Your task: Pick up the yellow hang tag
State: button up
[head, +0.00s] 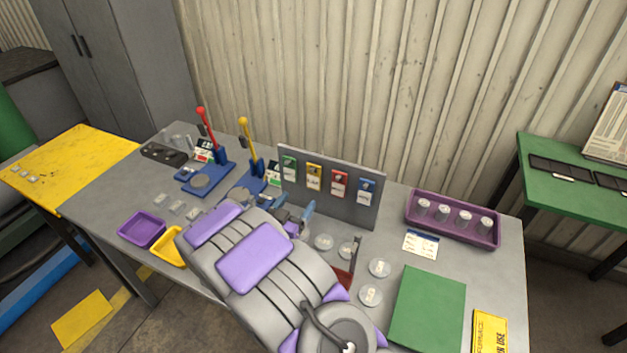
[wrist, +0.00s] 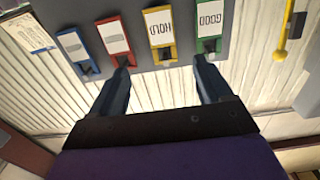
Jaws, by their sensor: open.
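The yellow hang tag (head: 314,176) hangs on an upright grey board (head: 330,207), between a green tag (head: 289,167) and a red tag (head: 339,184). A blue tag (head: 366,190) hangs at the board's right end. In the wrist view, which sees the board upside down, the yellow tag (wrist: 160,28) reads "HOLD" and lies ahead of the gap between my fingers. My gripper (wrist: 163,68) is open and empty, its fingertips pointing at the board. In the head view my gripper (head: 294,208) is in front of the board, partly hidden by my arm.
Red (head: 209,128) and yellow (head: 247,133) levers stand left of the board. A purple tray (head: 453,234) with several cylinders is at the right. A purple bin (head: 141,231) and yellow bin (head: 168,254) sit at the left front. A green mat (head: 428,308) lies at the right front.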

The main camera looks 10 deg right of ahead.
aim_at(312, 175)
jog(key=b+x, duration=0.2)
jog(key=x, duration=0.8)
jog(key=shift+d+r, duration=0.15)
jog(key=shift+r, duration=0.05)
jog(key=shift+w+d+b, duration=0.1)
jog(key=shift+w+b, duration=0.15)
jog(key=shift+b, duration=0.05)
jog(key=shift+a, duration=0.7)
jog(key=shift+c, duration=0.2)
jog(key=shift+d, duration=0.65)
jog(key=c, duration=0.6)
jog(key=shift+a, duration=0.2)
jog(key=c, duration=0.4)
jog(key=shift+a, duration=0.25)
jog(key=shift+c, duration=0.4)
